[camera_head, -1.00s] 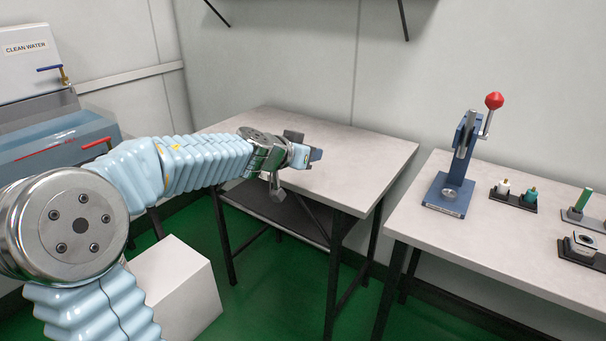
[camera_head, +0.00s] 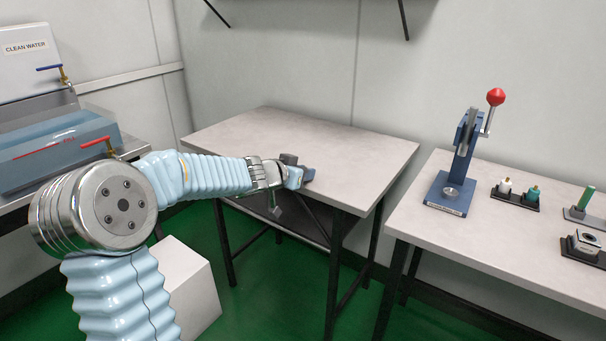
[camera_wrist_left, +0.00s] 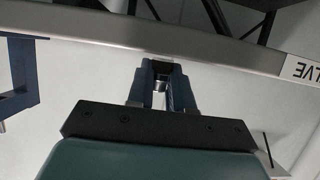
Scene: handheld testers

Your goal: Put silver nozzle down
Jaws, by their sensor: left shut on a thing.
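My left gripper (camera_head: 307,174) is in the head view at the near left edge of the middle grey table (camera_head: 350,165). In the left wrist view my left gripper (camera_wrist_left: 160,82) is shut on a small silver piece, the silver nozzle (camera_wrist_left: 159,87), between its blue fingers. In the head view the nozzle cannot be made out behind the hand. I cannot tell whether it touches any surface. My right gripper is not in view.
The middle table's top is bare. On the right table (camera_head: 420,215) stand a blue press with a red knob (camera_head: 460,160), small white and green bottles (camera_head: 517,192) and other holders. A white box (camera_head: 185,290) is on the green floor. A blue frame (camera_wrist_left: 25,82) is at the wrist view's left.

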